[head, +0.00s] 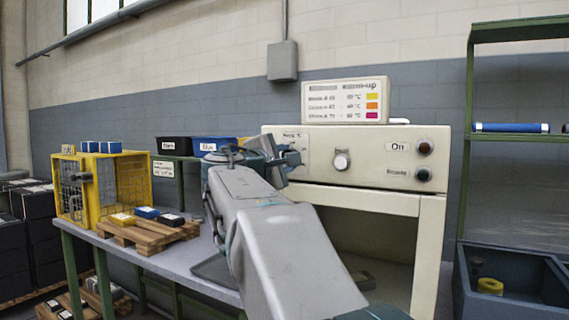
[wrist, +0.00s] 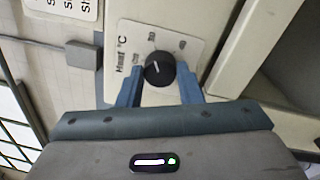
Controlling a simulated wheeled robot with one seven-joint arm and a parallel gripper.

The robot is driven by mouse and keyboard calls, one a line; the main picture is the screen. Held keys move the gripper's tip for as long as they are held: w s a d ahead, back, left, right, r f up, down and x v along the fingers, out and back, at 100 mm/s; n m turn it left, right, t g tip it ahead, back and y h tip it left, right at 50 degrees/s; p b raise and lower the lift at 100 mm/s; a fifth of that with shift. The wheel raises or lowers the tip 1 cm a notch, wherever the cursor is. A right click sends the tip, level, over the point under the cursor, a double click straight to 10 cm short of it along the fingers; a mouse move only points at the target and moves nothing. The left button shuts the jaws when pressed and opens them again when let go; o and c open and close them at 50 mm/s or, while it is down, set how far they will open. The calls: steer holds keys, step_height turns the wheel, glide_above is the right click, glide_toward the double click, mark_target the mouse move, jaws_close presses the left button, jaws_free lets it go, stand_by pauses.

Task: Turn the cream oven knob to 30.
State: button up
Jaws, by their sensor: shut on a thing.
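The cream oven (head: 370,145) stands on the bench at centre right. In the wrist view its dark round knob (wrist: 159,70) sits on a white plate (wrist: 128,32) marked "Heat °C". My gripper (wrist: 159,86) has its two blue fingers on either side of the knob, shut on it. The knob's short white pointer faces up and slightly left in this turned view, roughly towards the upper small number, which is too blurred to read surely. In the head view my gripper (head: 288,158) is at the oven's front left, and my arm hides this knob and most of its plate.
A silver knob (head: 341,160) and two round buttons, one beside "On" (head: 424,147), are on the oven panel. A sign (head: 346,101) stands on top. A yellow cage (head: 102,186) and wooden pallet (head: 147,232) are left on the bench. Green shelving (head: 464,150) stands at right.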

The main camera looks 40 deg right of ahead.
steer(key=o, duration=1)
steer(key=shift+c, duration=0.2)
steer(key=v, duration=1.4)
steer(key=shift+p, duration=0.35)
steer(key=shift+w+d, duration=0.1)
